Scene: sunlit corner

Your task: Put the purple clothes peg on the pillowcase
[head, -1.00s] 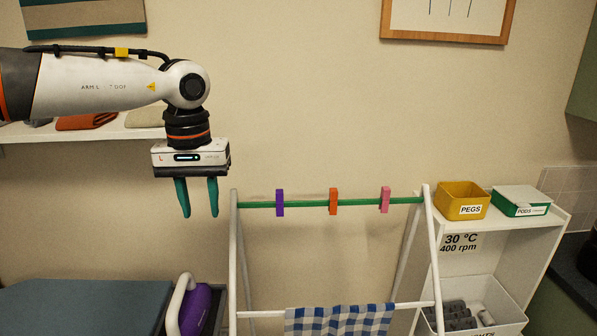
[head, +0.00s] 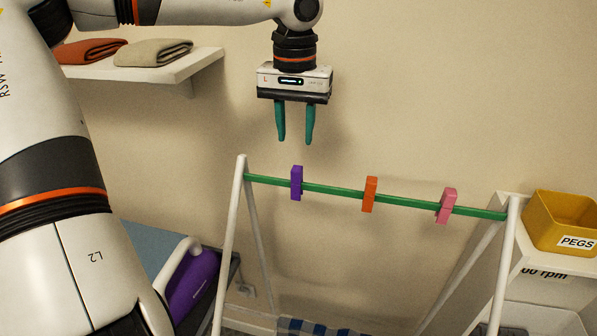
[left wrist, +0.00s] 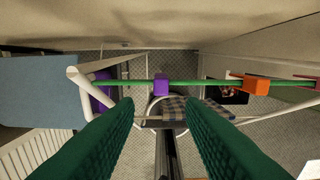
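The purple clothes peg (head: 297,184) is clipped upright on the green top rail (head: 335,190) of a white drying rack, leftmost of the pegs there. My left gripper (head: 295,140) points down just above it, open and empty, fingers apart. In the left wrist view the purple peg (left wrist: 161,86) lies between the fingertip lines, slightly beyond them and not touched. A blue and white checked cloth (head: 310,329) shows at the bottom edge, mostly cut off; it also shows lower down in the left wrist view (left wrist: 178,106). I cannot tell whether it is the pillowcase. My right gripper is out of view.
An orange peg (head: 370,194) and a pink peg (head: 446,206) sit farther right on the rail. A yellow PEGS box (head: 553,216) stands on the white unit (head: 510,240) at right. A wall shelf (head: 160,66) with folded cloths is at upper left. The wall rises behind the rack.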

